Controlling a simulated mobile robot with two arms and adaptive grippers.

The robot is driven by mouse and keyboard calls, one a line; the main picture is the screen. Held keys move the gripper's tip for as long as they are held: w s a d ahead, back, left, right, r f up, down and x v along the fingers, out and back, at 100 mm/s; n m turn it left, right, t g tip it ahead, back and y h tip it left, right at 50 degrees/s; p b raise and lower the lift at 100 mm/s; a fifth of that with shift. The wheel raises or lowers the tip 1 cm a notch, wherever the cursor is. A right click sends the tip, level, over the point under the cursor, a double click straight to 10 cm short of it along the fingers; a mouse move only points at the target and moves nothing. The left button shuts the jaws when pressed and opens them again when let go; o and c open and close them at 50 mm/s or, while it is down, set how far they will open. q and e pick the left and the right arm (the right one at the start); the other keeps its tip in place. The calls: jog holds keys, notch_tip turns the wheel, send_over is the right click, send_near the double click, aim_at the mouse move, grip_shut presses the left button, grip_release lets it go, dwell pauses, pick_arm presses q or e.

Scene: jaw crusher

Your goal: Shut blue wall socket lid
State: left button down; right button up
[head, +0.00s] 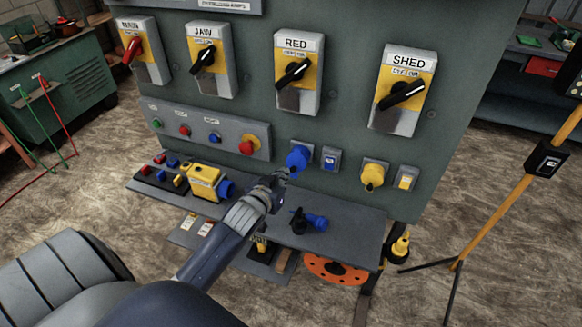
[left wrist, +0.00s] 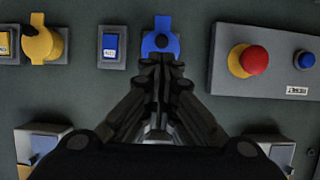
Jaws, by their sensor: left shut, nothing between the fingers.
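The blue wall socket (head: 298,157) sits on the grey-green panel, left of a blue switch. In the left wrist view the blue socket (left wrist: 150,43) is at top centre, with a blue tab above and a dark round spot in its middle. I cannot tell for sure how far its lid is open. My left gripper (head: 281,178) is shut and empty, just below and left of the socket in the head view. In the left wrist view its fingertips (left wrist: 161,62) overlap the socket's lower edge, and contact is unclear. My right gripper is not in view.
A yellow socket (head: 373,175) is to the right. A box with a red emergency button (head: 249,145) is to the left. Below, a grey shelf (head: 345,228) bears a blue plug (head: 315,221) and a yellow connector box (head: 205,182). An orange-legged stand (head: 510,205) is at right.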

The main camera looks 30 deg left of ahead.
aim_at(293, 172)
pick_arm(q)
jog(key=p+x, duration=0.1)
jog(key=x, duration=0.6)
jog(key=shift+w+f, duration=0.1)
jog(key=shift+w, duration=0.3)
jog(key=shift+f, duration=0.1)
jog(key=shift+f, duration=0.2)
jog(key=f+t+b, duration=0.1)
jog(key=b, duration=0.3)
jog(key=f+t+b, duration=0.1)
jog(key=t+b, duration=0.1)
jog(key=b, duration=0.3)
jog(key=shift+w+a+f, duration=0.1)
jog(key=shift+w, duration=0.25)
jog(key=shift+w+t+y+b, duration=0.1)
jog(key=shift+t+y+b, duration=0.2)
jog(key=shift+y+b, duration=0.3)
jog(key=shift+w+a+f, duration=0.1)
jog(key=shift+w, duration=0.15)
jog(key=shift+s, duration=0.1)
